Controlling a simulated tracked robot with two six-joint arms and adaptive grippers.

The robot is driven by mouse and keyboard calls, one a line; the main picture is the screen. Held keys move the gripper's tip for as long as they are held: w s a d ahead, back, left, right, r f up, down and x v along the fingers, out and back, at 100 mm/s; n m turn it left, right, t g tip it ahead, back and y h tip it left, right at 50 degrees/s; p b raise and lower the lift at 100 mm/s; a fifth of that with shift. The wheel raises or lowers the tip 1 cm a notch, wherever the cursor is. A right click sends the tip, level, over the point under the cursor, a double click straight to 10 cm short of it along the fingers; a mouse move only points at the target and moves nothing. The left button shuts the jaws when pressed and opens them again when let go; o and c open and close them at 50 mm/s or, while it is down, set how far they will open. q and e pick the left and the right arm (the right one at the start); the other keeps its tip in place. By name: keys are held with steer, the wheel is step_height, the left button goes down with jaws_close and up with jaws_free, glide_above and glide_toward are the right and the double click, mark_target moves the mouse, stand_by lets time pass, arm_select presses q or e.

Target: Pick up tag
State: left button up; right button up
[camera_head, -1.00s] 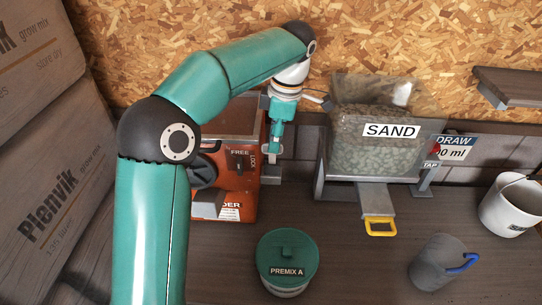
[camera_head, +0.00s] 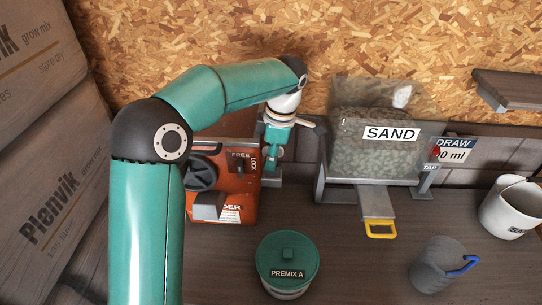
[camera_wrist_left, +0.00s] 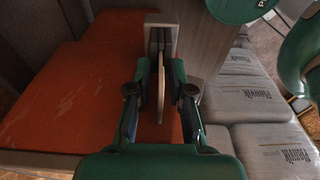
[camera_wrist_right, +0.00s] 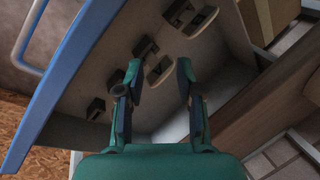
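In the left wrist view a thin pale tan piece (camera_wrist_left: 161,88), probably the tag, stands edge-on between the fingers of my left gripper (camera_wrist_left: 161,75). The fingers are apart, with a gap visible on both sides of it. A grey bracket with a dark slot (camera_wrist_left: 160,32) is at its far end. In the head view my left gripper (camera_head: 272,158) points down at the right side of the orange machine (camera_head: 238,190); the tag cannot be made out there. My right gripper (camera_wrist_right: 160,75) is open and empty in its wrist view, outside the head view.
The sand hopper (camera_head: 375,150) stands right of my left gripper, with a yellow-handled slide (camera_head: 380,228) below. A PREMIX A tub (camera_head: 287,262), a grey mug (camera_head: 437,265) and a white pot (camera_head: 512,208) stand on the bench. In the right wrist view, a panel with dark clips (camera_wrist_right: 140,45) lies beyond my right gripper.

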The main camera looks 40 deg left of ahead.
arm_select(q)
steer(key=o, duration=0.5)
